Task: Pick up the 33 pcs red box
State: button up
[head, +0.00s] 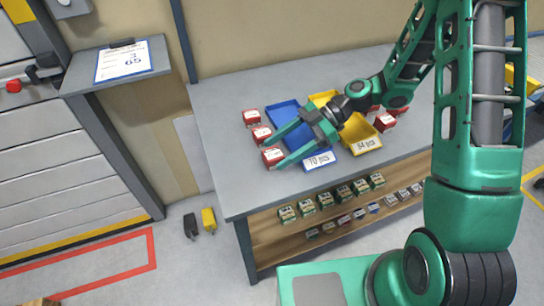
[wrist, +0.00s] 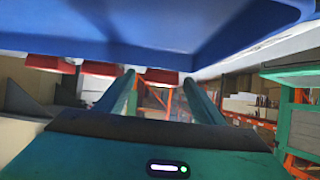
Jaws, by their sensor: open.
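Three small red boxes with white tops stand in a column at the left of the table in the head view: a back one (head: 251,117), a middle one (head: 261,134) and a front one (head: 272,157). I cannot read their piece counts, so I cannot tell which is the 33 pcs box. My gripper (head: 279,152) reaches left across the blue tray, open and empty, its fingertips close to the front red box. In the wrist view a red box (wrist: 160,76) shows between the fingertips, below the blue tray's underside-like surface (wrist: 150,30); its label is hidden.
The blue tray (head: 276,116) is labelled 70 pcs, the yellow tray (head: 320,98) beside it 84 pcs. More red boxes (head: 385,122) stand right of the yellow tray. Several small boxes (head: 324,200) line the shelf below. The table's left strip (head: 222,135) is bare.

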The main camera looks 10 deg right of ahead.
jog(key=shift+x, duration=1.45)
jog(key=shift+c, duration=0.2)
jog(key=c, duration=1.2)
jog(key=shift+o, duration=0.2)
jog(key=shift+r, duration=0.1)
